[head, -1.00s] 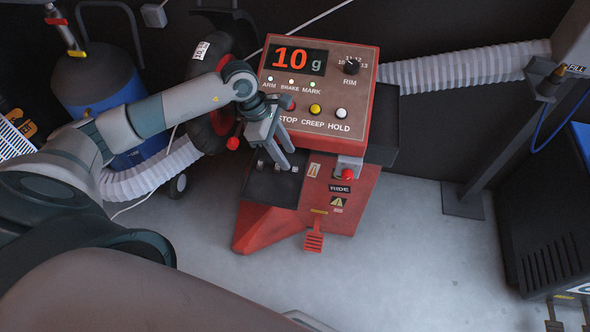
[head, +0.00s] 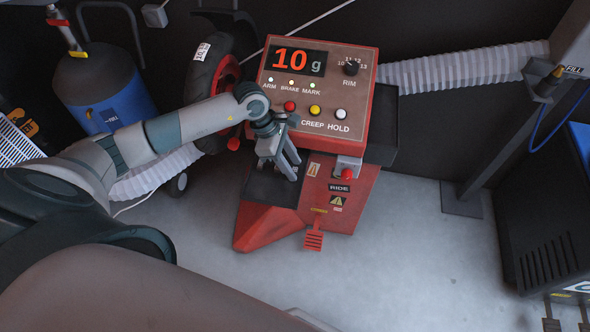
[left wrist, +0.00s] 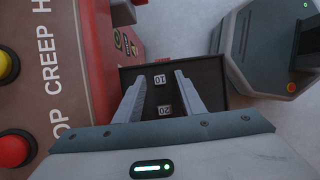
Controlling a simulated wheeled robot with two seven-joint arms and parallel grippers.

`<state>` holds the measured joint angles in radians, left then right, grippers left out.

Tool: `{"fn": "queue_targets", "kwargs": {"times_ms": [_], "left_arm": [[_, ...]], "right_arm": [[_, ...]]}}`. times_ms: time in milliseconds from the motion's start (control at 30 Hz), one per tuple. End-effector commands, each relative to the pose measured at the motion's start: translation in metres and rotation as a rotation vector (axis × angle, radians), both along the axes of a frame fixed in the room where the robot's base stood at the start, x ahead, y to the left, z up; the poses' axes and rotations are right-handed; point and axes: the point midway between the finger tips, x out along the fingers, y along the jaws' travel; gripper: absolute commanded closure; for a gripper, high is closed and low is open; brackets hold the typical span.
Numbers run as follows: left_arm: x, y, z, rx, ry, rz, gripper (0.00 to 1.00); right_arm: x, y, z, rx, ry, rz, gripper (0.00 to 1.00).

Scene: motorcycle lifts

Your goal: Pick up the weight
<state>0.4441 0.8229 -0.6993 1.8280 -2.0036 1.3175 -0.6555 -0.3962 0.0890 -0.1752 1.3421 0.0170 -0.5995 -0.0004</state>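The small weights sit in a black tray (head: 258,187) on the red machine, under my left gripper. In the left wrist view, two dark weights with white labels show, one reading about 10 (left wrist: 160,79) and one about 20 (left wrist: 165,109). They are hard to tell from the dark tray (left wrist: 213,80). My left gripper (head: 283,174) points down over the tray. In the left wrist view its two fingers (left wrist: 160,82) are apart, with both labels in the gap between them. I cannot tell how far above the weights the fingertips are. In the head view the gripper hides the weights. My right gripper is not in view.
The red machine's panel (head: 325,105) rises behind the tray, with a "10 g" display, buttons and a RIM knob. A red pedal (head: 314,238) sticks out in front. A wheel (head: 212,85) and a blue cylinder (head: 105,90) stand at left.

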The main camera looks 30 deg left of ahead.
Motion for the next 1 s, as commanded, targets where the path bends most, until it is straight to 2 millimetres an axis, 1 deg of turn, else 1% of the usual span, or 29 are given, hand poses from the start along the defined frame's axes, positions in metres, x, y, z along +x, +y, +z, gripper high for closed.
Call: {"fn": "queue_targets", "kwargs": {"times_ms": [33,67,100,167,200,500,667,833,967,1000], "left_arm": [[0.0,0.0,0.0,0.0,0.0,0.0,0.64],[0.0,0.0,0.0,0.0,0.0,0.0,0.71],[0.0,0.0,0.0,0.0,0.0,0.0,0.81],[0.0,0.0,0.0,0.0,0.0,0.0,0.95],[0.0,0.0,0.0,0.0,0.0,0.0,1.0],[0.0,0.0,0.001,0.0,0.0,0.0,1.0],[0.0,0.0,0.005,-0.001,-0.002,-0.001,1.0],[0.001,0.0,0.021,0.001,-0.003,-0.001,1.0],[0.001,0.0,0.042,0.0,-0.005,-0.002,1.0],[0.0,-0.01,0.045,-0.003,-0.004,-0.005,1.0]], "right_arm": [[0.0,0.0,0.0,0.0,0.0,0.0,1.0],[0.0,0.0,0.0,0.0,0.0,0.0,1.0],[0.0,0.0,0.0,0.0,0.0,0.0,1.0],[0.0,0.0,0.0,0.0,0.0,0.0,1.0],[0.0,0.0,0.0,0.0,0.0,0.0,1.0],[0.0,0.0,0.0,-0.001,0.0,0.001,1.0],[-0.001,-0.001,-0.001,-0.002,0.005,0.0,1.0],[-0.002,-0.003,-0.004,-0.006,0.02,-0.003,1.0],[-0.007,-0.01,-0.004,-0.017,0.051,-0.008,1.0],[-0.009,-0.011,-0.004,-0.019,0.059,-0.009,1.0]]}}
